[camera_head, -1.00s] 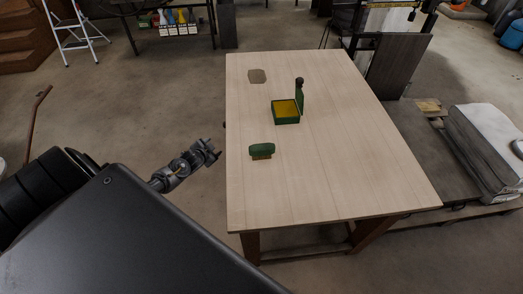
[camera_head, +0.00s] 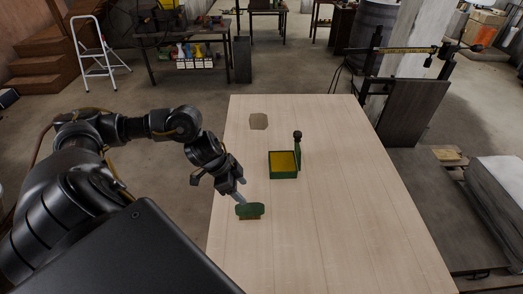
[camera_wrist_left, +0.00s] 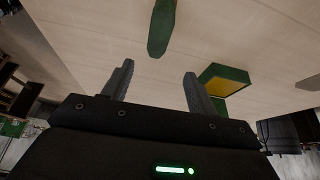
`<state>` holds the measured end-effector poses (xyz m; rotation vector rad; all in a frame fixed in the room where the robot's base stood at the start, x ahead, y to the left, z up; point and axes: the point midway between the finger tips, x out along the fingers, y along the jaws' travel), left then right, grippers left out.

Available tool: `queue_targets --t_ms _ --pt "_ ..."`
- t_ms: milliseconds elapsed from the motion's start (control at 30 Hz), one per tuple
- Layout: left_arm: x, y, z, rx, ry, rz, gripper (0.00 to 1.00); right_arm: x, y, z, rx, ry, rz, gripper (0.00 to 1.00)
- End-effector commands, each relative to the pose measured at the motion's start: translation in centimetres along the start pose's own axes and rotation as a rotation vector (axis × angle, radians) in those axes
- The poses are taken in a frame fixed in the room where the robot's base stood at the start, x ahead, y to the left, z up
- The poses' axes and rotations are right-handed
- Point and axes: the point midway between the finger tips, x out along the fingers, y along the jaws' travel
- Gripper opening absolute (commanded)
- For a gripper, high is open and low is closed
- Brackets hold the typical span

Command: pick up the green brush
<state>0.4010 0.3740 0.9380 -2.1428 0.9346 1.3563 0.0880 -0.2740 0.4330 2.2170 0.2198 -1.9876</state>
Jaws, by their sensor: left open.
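The green brush (camera_head: 250,210) stands on the wooden table near its left edge, with a brown lower part under its green top. In the left wrist view the green brush (camera_wrist_left: 161,28) shows at the top, ahead of the fingertips and between their lines. My left gripper (camera_head: 239,190) is open and empty, just behind and above the brush in the head view; I cannot tell if it touches. Its two fingers show apart in the left wrist view (camera_wrist_left: 158,75). My right gripper is not in view.
On the wooden table (camera_head: 330,220) a green box with a yellow inside (camera_head: 283,165) stands beyond the brush, with a dark-topped green bottle-like thing (camera_head: 298,143) beside it. A flat brownish piece (camera_head: 258,121) lies farther back. The table's right side is clear.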

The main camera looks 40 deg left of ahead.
Motion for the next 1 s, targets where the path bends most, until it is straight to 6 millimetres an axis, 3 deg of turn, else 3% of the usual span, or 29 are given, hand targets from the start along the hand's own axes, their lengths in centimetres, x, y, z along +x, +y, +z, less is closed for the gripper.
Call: queue_targets --t_ms 100,200,400,600,867,1000 --pt "-0.6 0.8 1.2 -0.004 -0.049 0.007 0.58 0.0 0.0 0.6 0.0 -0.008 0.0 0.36" --pt "-0.4 0.9 1.1 -0.003 -0.056 0.011 0.58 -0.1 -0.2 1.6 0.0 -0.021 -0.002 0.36" --pt "2.3 1.0 0.8 0.001 -0.053 0.016 0.58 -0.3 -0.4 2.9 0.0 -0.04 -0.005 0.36" --pt "4.8 0.9 1.1 0.0 -0.052 0.013 0.58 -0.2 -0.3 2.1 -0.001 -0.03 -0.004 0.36" --pt "5.6 0.9 1.2 -0.001 -0.053 0.013 0.58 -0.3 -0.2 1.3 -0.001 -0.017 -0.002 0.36" --pt "7.5 0.8 1.4 -0.005 -0.053 0.014 0.58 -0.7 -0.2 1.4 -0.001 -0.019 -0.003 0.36"
